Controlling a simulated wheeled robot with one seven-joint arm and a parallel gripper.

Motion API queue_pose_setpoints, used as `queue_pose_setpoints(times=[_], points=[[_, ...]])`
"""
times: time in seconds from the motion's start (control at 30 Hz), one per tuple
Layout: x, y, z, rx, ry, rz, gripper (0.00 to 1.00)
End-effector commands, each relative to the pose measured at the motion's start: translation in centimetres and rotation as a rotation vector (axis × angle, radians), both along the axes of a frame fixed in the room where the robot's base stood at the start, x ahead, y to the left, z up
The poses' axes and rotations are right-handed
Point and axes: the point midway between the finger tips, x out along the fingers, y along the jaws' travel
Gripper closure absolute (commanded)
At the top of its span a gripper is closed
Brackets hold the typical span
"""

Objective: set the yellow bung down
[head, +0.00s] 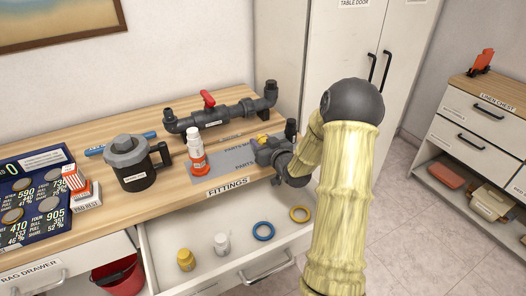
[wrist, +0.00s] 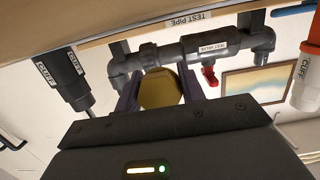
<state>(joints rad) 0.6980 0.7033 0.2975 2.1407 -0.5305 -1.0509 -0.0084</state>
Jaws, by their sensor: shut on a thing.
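The yellow bung (head: 263,140) shows in small part at my gripper (head: 265,147) in the head view, over the right end of the grey parts mat (head: 214,173). In the wrist view a round yellow face of the bung (wrist: 160,90) sits between the two dark fingers of my gripper (wrist: 158,93). My gripper is shut on it. The gripper body hides its lower part in the wrist view. I cannot tell whether the bung touches the mat.
A dark test pipe (head: 222,117) with a red valve handle lies behind the mat. A dark pot (head: 133,165) is further left. The open fittings drawer (head: 215,268) holds a yellow piece (head: 186,260), a white piece and rings.

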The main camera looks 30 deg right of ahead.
Motion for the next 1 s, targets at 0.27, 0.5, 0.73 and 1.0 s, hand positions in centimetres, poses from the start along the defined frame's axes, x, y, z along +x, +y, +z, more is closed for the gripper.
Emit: queue_pose_setpoints(times=[0.27,0.5,0.73,1.0], points=[[0.0,0.1,-3.9,0.003,0.002,0.001,0.82],[0.0,0.1,-3.8,0.001,0.000,0.001,0.82],[0.0,0.1,-4.2,0.001,0.000,0.001,0.53],[0.0,0.0,-4.2,0.001,0.001,0.000,0.39]])
